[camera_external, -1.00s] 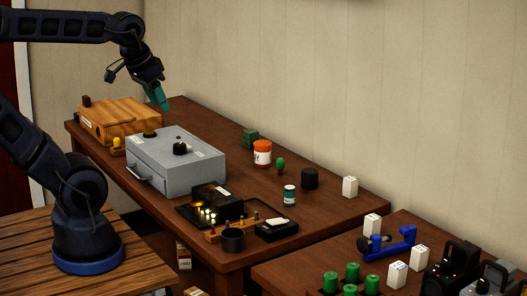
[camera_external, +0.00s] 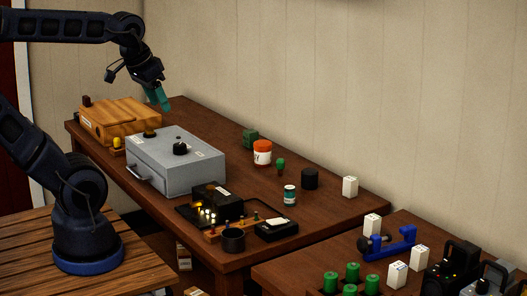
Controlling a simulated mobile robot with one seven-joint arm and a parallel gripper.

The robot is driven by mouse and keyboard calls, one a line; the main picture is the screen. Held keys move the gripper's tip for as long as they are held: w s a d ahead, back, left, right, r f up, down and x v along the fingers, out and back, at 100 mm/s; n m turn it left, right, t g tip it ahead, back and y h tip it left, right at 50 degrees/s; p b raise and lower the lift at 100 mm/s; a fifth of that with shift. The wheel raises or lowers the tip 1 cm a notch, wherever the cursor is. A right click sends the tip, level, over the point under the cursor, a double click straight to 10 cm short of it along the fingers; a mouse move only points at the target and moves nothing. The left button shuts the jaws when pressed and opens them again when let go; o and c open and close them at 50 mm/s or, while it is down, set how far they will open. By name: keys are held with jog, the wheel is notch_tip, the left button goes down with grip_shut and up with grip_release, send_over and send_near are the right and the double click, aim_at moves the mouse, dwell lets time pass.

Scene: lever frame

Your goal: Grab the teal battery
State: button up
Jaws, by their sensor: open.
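A small teal cylinder with a white band (camera_external: 289,195) stands upright on the dark wooden table, right of its middle; it is the best match for the teal battery, but it is too small to be sure. My gripper (camera_external: 161,103) has teal fingers and points down above the back left of the table, beyond the grey box. It is open, and I see nothing held in it. It is well to the left of and behind the teal cylinder, not touching it.
A grey metal box (camera_external: 176,162) and a wooden box (camera_external: 119,121) fill the table's left. Several green cylinders (camera_external: 352,272) stand on the right table.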

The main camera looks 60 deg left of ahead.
jog(key=shift+w, duration=0.1)
jog(key=m+g, duration=0.2)
jog(key=g, duration=0.3)
send_over(290, 187)
jog(key=f, duration=2.2)
jog(key=shift+d+f, duration=0.2)
jog(key=shift+f, duration=0.8)
jog(key=shift+a+f, duration=0.15)
jog(key=shift+f, duration=4.9)
jog(key=c, duration=1.1)
jog(key=shift+r, duration=0.1)
jog(key=shift+c, duration=0.2)
